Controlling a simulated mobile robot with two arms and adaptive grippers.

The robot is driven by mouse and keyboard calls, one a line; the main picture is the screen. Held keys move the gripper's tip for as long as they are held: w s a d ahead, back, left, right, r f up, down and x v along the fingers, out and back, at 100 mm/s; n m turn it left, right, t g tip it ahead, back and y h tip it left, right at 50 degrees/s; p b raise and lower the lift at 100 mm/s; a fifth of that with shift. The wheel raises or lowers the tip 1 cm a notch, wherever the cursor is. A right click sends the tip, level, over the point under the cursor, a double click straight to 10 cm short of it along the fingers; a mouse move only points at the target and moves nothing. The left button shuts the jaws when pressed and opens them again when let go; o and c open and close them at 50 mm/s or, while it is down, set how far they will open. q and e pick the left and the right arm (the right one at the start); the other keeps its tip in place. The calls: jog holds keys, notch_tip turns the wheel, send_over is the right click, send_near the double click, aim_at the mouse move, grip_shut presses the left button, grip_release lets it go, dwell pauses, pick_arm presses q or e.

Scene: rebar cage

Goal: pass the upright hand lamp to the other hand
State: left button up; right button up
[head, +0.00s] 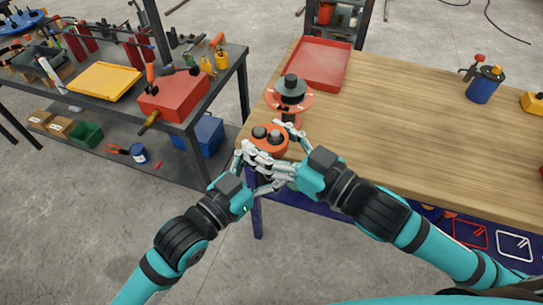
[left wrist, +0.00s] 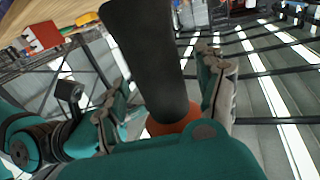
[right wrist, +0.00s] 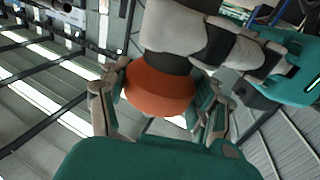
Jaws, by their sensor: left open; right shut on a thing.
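The hand lamp (head: 270,136), with an orange body and dark parts, is at the near left corner of the wooden table, between my two hands. My right gripper (head: 283,146) is shut on its orange part, which shows between the fingers in the right wrist view (right wrist: 158,88). My left gripper (head: 254,160) is open, with its fingers on either side of the lamp's dark handle in the left wrist view (left wrist: 150,65). The left fingers cross in front of the dark part in the right wrist view. Whether they touch it, I cannot tell. The fingers hide the lamp's lower end in the head view.
An orange and black spool (head: 291,97) stands just behind the lamp, near a red tray (head: 345,66). A blue can (head: 483,88) stands farther right, and the middle tabletop is clear. A cluttered rack with a yellow tray (head: 105,82) and red box (head: 175,97) is left.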

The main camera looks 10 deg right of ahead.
pick_arm(q)
jog(key=shift+w+d, duration=0.1)
jog(key=shift+d, duration=0.05)
grip_shut()
dwell(0.5)
pick_arm(e)
jog(key=shift+w+d, duration=0.1)
jog(key=shift+d, duration=0.05)
jog(key=o, duration=1.5)
jog(key=shift+r, duration=0.1)
